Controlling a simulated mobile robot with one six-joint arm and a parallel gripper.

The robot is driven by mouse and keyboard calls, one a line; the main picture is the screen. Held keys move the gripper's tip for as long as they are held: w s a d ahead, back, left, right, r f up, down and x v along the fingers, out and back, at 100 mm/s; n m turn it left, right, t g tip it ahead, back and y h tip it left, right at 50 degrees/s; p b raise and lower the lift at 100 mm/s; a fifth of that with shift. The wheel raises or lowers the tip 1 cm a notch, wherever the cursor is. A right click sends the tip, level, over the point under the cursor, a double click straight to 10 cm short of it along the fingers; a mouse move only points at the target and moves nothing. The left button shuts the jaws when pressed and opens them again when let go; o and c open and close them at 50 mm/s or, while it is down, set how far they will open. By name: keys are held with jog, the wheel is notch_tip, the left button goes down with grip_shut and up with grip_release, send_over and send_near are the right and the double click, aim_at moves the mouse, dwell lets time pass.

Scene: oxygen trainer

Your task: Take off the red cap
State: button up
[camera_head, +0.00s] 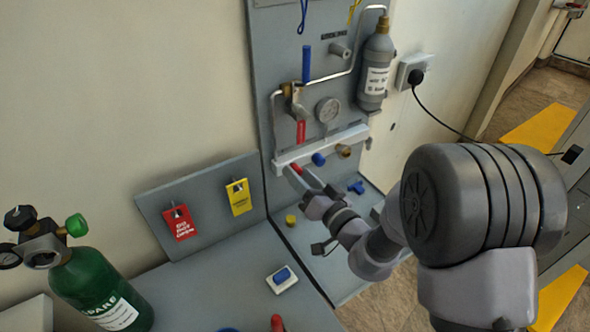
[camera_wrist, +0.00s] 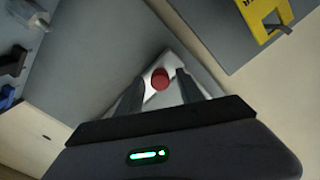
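The red cap (camera_wrist: 160,79) shows in the wrist view as a small round piece on a light grey bar (camera_wrist: 172,62). My gripper (camera_wrist: 159,84) is open, with one dark finger on each side of the cap and a gap visible at both sides. I cannot tell how deep the cap lies between the fingertips. In the head view, the red cap (camera_head: 297,169) sits at the left end of the white manifold bar (camera_head: 335,143) on the grey panel. My gripper (camera_head: 305,180) reaches it from the lower right and partly hides it.
A blue cap (camera_head: 318,159) and a brass fitting (camera_head: 343,151) sit along the bar close to my gripper. Red (camera_head: 180,224) and yellow (camera_head: 240,198) tags hang at left.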

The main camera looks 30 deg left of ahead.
jog(key=shift+d, duration=0.1)
jog(key=shift+v, duration=0.9)
jog(key=shift+s+d, duration=0.15)
jog(key=shift+d, duration=0.05)
jog(key=m, duration=0.7)
jog(key=shift+p, duration=0.35)
jog(key=m, duration=0.3)
jog(key=shift+p, duration=0.4)
jog(key=m+p, duration=0.1)
jog(key=m, duration=0.1)
jog(key=shift+r+m, duration=0.15)
jog(key=shift+m, duration=0.75)
